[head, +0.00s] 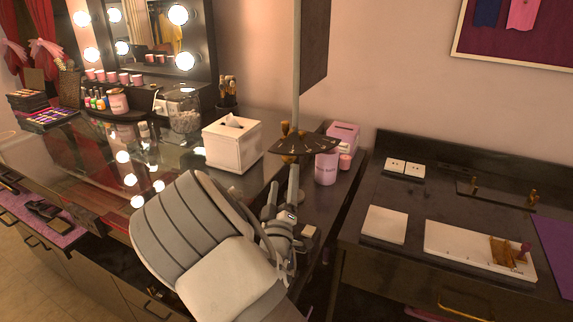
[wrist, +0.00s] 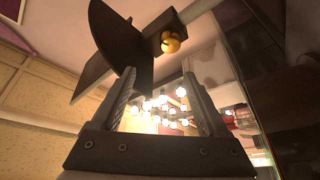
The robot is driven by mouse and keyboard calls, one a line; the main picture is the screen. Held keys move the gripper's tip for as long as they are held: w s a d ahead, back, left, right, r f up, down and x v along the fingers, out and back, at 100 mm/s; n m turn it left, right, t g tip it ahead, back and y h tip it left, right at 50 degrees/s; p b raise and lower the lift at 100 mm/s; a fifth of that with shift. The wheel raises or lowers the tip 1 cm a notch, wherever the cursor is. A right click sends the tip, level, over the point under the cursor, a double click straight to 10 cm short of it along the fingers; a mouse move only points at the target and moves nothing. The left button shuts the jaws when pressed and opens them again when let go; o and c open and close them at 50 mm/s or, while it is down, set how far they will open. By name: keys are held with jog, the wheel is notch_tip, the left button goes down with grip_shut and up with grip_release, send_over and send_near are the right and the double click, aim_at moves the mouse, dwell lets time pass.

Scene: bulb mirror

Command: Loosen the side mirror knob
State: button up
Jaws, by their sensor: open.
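The side mirror (head: 314,42) is a dark panel on an upright pale pole (head: 296,85), with a dark fan-shaped plate (head: 304,146) with marks at its lower end. Brass-coloured parts (head: 285,129) stand at the plate. In the wrist view a round brass knob (wrist: 171,44) shows beside the dark plate (wrist: 118,42), above and slightly right of the space between my fingers. My gripper (head: 283,178) points up from below the plate. Its two fingers (wrist: 159,76) are apart with nothing between them, and they appear clear of the knob.
A white tissue box (head: 232,146) stands left of the pole. A pink cup (head: 326,168) and pink box (head: 343,137) stand close to its right. A glass jar (head: 184,112) and lit bulb mirror (head: 150,42) are behind left. A dark side table (head: 400,265) is at right.

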aim_at(287, 159)
jog(key=w, duration=0.8)
jog(key=shift+w, duration=0.3)
jog(key=shift+w+r, duration=0.15)
jog(key=shift+w, duration=0.3)
grip_shut()
